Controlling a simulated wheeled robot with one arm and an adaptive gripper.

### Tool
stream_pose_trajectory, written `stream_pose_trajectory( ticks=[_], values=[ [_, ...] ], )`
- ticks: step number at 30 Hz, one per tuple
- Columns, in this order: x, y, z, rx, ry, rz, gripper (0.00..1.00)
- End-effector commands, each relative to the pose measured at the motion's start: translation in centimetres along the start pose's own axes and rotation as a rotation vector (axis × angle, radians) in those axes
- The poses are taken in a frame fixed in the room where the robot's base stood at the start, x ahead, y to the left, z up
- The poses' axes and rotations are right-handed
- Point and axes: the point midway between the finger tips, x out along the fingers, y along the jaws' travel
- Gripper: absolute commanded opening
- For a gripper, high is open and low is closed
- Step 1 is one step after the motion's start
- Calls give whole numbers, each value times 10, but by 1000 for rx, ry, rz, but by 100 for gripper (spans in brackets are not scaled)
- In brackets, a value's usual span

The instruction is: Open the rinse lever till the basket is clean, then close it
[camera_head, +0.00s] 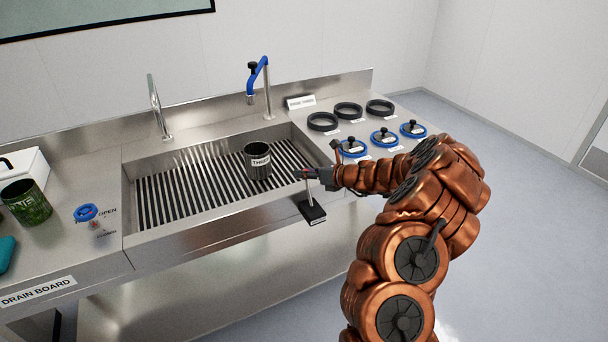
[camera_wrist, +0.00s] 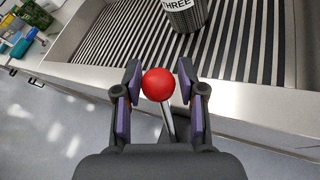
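The rinse lever is a thin metal rod with a red ball knob (camera_wrist: 158,84), rising from a black block (camera_head: 313,213) at the sink's front edge. My gripper (camera_head: 309,174) is at the knob; in the wrist view its fingers (camera_wrist: 159,78) are apart, one on each side of the ball, and do not look closed on it. The dark basket (camera_head: 257,167) labelled THREE stands upright on the slatted sink floor. It also shows at the top of the wrist view (camera_wrist: 187,14), cut off. I cannot make out any dirt on it.
A blue-handled tap (camera_head: 258,78) and a plain tap (camera_head: 157,107) stand behind the sink. Black rings (camera_head: 348,110) and blue-rimmed lids (camera_head: 384,137) lie on the right counter. A green-stained basket (camera_head: 27,203) and a blue OPEN/CLOSED knob (camera_head: 87,212) are on the left drain board.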

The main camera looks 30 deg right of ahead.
Motion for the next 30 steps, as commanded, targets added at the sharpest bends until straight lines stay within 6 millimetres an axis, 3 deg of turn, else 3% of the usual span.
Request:
stream_pose_trajectory(
  ticks=[4, 16, 30],
  values=[
    [0, 0, 0, 0, 1, 1, 57],
    [-6, 0, 0, 0, 1, 1, 57],
    [-72, 0, 0, 0, 0, 1, 57]
  ],
)
